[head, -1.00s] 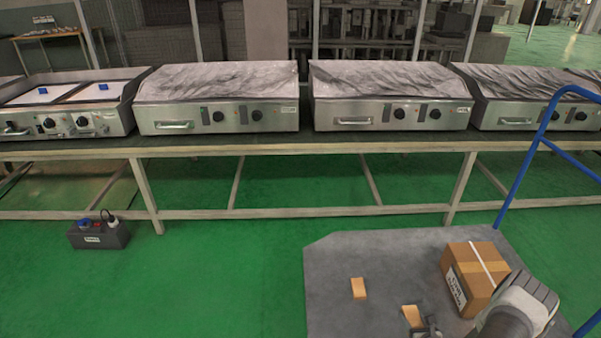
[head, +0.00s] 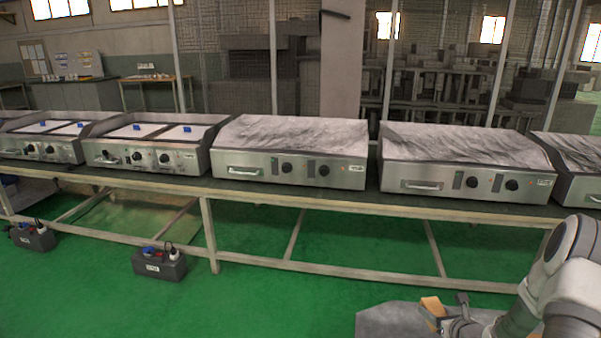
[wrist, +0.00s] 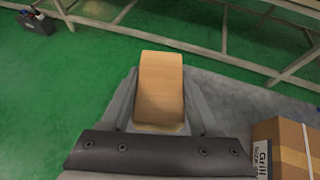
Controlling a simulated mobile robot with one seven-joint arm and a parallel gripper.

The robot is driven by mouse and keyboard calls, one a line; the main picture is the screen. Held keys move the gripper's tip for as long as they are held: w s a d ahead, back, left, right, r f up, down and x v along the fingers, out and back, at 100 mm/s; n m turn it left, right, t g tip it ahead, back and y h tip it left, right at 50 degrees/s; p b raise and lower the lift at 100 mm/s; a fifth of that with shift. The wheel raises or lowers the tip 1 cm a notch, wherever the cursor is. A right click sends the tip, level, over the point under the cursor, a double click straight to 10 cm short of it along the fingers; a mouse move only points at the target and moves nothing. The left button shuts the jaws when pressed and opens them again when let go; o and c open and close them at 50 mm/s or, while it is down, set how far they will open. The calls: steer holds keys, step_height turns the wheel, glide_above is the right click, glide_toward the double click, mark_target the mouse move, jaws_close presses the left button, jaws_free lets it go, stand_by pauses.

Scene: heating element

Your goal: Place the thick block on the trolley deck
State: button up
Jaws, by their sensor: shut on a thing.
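My gripper (head: 443,309) is shut on a light wooden block (head: 433,306) at the lower right of the head view. In the wrist view the block (wrist: 161,84) sticks out between the two grey fingers (wrist: 160,112). The grey trolley deck (head: 384,321) shows only in part at the bottom of the head view. In the wrist view the deck (wrist: 225,90) lies behind and to the right of the block, with green floor to the left. I cannot tell the block's exact height above the deck. No second block shows now.
A cardboard box (wrist: 288,145) sits right of my gripper on the deck. A long workbench (head: 330,199) with several steel griddles (head: 285,150) runs beyond the trolley. A dark box with plugs (head: 160,264) stands on the floor. Green floor (head: 260,315) left of the deck is clear.

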steer(key=w+a+r+n+y, duration=0.2)
steer(key=a+r, duration=1)
steer(key=s+a+r+n+g+y+p, duration=0.1)
steer(key=s+a+r+p, duration=0.3)
steer(key=a+r+p, duration=0.2)
steer(key=s+a+r+n+y+p, duration=0.2)
steer(key=s+a+r+p, duration=0.2)
steer(key=a+r+p, duration=0.3)
step_height(320, 180, up, 2)
steer(key=p, duration=0.4)
steer(key=shift+a+r+n+g+y, duration=0.15)
steer(key=shift+r+n+g+y, duration=0.15)
steer(key=shift+g, duration=0.1)
